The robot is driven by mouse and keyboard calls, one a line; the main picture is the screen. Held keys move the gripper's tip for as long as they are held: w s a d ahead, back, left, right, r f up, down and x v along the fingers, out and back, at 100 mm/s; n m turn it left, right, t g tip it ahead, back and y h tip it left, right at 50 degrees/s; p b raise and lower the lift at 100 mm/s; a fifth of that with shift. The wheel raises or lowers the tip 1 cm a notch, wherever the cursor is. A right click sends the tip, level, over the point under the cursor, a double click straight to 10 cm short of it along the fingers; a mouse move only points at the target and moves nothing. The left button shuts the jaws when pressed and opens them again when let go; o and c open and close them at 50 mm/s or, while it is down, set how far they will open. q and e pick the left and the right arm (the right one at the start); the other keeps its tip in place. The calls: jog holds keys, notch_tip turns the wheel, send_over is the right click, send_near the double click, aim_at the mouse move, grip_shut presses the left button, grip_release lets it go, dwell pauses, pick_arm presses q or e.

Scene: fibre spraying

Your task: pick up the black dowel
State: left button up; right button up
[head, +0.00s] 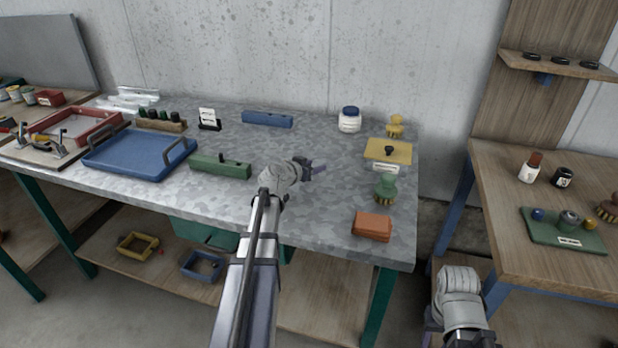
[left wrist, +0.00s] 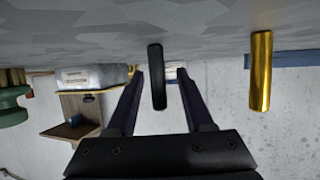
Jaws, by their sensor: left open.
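The black dowel (left wrist: 156,77) shows in the left wrist view, where the picture is upside down. It stands upright on the grey mottled worktop (head: 320,215), in the gap between my left gripper's two fingers. It looks closer to the finger on the picture's left, and I cannot tell how deep between the fingertips it is. My left gripper (left wrist: 161,74) is open, with bare room on both sides of the dowel. In the head view my left gripper (head: 312,169) is low over the middle of the worktop, and I cannot make out the dowel there.
A gold dowel (left wrist: 261,72) stands to the right in the left wrist view. Around my left gripper are a green block (head: 220,167), a blue block (head: 267,119), a blue tray (head: 137,156), a green-topped brush (head: 386,187) and an orange block (head: 372,227).

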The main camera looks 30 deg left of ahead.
pick_arm(q)
jog(key=shift+c, duration=0.5)
grip_shut()
